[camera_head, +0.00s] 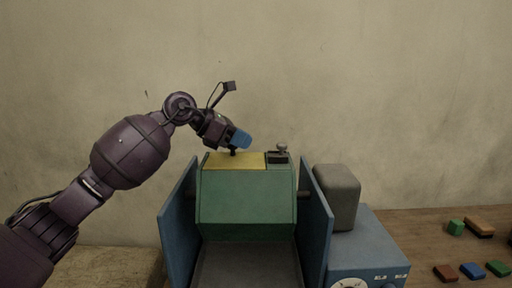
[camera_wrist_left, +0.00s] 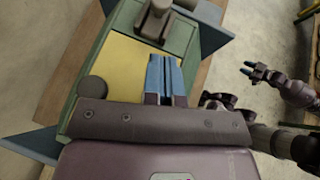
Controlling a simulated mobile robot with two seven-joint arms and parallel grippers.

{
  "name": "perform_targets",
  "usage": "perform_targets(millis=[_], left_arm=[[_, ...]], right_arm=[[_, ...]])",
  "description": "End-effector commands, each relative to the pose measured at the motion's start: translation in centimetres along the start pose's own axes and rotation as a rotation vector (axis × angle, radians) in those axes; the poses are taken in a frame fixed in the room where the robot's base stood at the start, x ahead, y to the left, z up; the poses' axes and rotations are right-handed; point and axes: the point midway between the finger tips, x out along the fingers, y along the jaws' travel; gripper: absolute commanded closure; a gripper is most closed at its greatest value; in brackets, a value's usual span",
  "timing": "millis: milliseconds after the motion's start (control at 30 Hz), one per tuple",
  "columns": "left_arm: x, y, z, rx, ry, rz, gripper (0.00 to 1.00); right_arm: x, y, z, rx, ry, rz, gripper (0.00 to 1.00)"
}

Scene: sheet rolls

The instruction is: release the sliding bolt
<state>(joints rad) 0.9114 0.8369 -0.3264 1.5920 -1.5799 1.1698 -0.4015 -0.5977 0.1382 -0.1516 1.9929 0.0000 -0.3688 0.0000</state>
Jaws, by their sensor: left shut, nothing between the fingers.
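A green machine housing (camera_head: 245,200) has a yellow panel (camera_head: 250,161) on its top. At the top right, a grey knob (camera_head: 282,148) stands on a dark plate and looks like the sliding bolt's handle; it also shows in the left wrist view (camera_wrist_left: 155,20). A dark round knob (camera_wrist_left: 92,88) sits at the other end of the panel. My left gripper (camera_head: 243,140) is shut and empty, its blue fingers above the yellow panel, between the two knobs. In the left wrist view its fingertips (camera_wrist_left: 165,60) point toward the grey knob, apparently apart from it.
Blue side plates (camera_head: 316,210) flank the housing. A grey rounded block (camera_head: 338,196) and a blue box with a dial (camera_head: 365,255) stand to its right. Several coloured blocks (camera_head: 473,270) lie on the wooden table. My right gripper (camera_wrist_left: 255,72) hangs clear of the housing, small in view.

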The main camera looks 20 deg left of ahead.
Motion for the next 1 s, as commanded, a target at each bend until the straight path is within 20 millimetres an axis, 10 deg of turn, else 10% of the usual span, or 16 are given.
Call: perform_targets(millis=[400, 1000], left_arm=[[-6.5, 0.0, -0.1, -0.001, 0.001, -0.001, 1.0], [-7.3, 0.0, 0.0, 0.0, 0.0, -0.002, 1.0]], right_arm=[[0.2, 0.1, 1.8, -0.002, -0.019, 0.003, 0.57], [0.7, 0.1, 1.1, -0.006, -0.006, 0.0, 0.57]])
